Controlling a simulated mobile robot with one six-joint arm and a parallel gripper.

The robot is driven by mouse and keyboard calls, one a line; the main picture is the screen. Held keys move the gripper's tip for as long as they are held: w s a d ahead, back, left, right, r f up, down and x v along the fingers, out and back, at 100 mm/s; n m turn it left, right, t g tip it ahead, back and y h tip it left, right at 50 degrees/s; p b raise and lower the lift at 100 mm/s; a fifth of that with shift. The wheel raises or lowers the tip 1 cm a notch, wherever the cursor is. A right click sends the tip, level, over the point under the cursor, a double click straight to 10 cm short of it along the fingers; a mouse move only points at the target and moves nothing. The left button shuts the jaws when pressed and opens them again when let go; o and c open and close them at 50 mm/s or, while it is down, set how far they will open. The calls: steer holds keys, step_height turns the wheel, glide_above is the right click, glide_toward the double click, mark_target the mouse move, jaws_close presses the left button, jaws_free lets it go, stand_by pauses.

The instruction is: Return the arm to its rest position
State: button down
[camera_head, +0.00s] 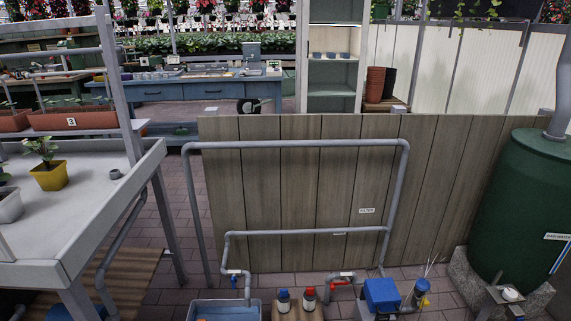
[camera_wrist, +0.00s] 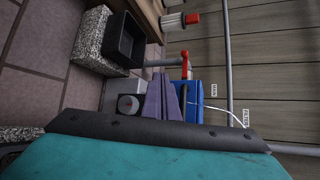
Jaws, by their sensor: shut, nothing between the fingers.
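My gripper (camera_wrist: 162,82) shows in the wrist view as two purple fingers close together, shut with nothing held. The dark wrist edge (camera_wrist: 150,130) and a teal part of my arm fill the bottom of that view. A blue box (camera_wrist: 196,104) lies beyond and to the right of the fingers, partly hidden by them. A pale unit with a round face (camera_wrist: 128,103) is to their left. I cannot tell how far the fingers are from either. My gripper and arm do not show in the head view.
A plank fence (camera_head: 300,190) carries grey pipes (camera_head: 300,144). At its foot are a blue tub (camera_head: 225,308), bottles with blue and red caps, and a blue box (camera_head: 381,294). A green tank (camera_head: 520,205) stands right, a planting bench (camera_head: 60,215) left. Paving (camera_head: 165,275) lies between.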

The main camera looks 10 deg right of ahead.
steer(key=s+a+r+n+g+p, duration=0.2)
steer(key=s+a+g+p, duration=0.2)
steer(key=a, duration=0.5)
steer(key=s+a+r+n+g+p, duration=0.2)
steer(key=s+a+n+g+p, duration=0.15)
steer(key=a, duration=0.55)
steer(key=s+a+r+n+g+p, duration=0.1)
steer(key=s+a+n+g+p, duration=0.2)
steer(key=a, duration=0.7)
steer(key=s+a+r+n+g+h+p, duration=0.2)
steer(key=s+r+n+g+h+p, duration=0.1)
steer(key=s+r+p, duration=0.3)
steer(key=s+a+r+n+g+h+p, duration=0.2)
steer(key=s+r+h+p, duration=0.3)
steer(key=s, duration=0.6)
steer(key=shift+a+r+n+g+p, duration=0.4)
steer(key=shift+r+n+g+p, duration=0.1)
steer(key=shift+r+n+g, duration=0.3)
